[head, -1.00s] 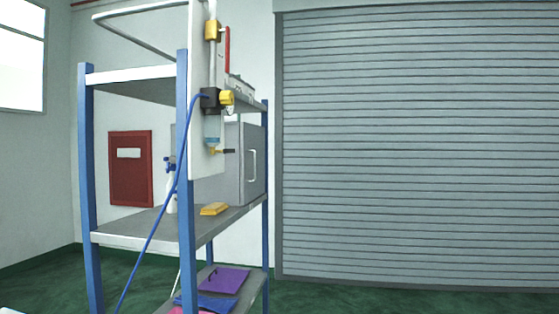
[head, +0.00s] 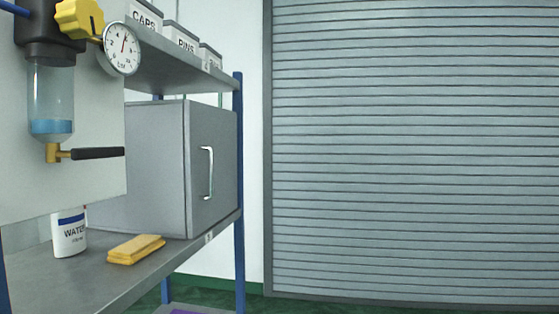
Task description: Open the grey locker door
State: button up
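The grey locker (head: 150,165) stands on the middle shelf of the blue-posted rack, at left of centre in the head view. Its door (head: 222,165) is on the right-hand face and looks shut. A pale upright bar handle (head: 207,173) sits on the door, toward its left edge. The door's far edge is close to a blue rack post. My gripper is not in the head view.
A panel with a gauge (head: 122,48), a filter bowl (head: 51,100) and a black-handled valve (head: 97,153) hangs at near left. A yellow cloth (head: 136,249) and a white water container (head: 69,234) are on the shelf (head: 100,285). A roller shutter (head: 415,150) fills the right; labelled bins (head: 181,40) sit above.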

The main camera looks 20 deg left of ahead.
aim_at(211, 132)
jog(key=u, duration=0.65)
jog(key=i, duration=1.4)
jog(key=u, duration=1.05)
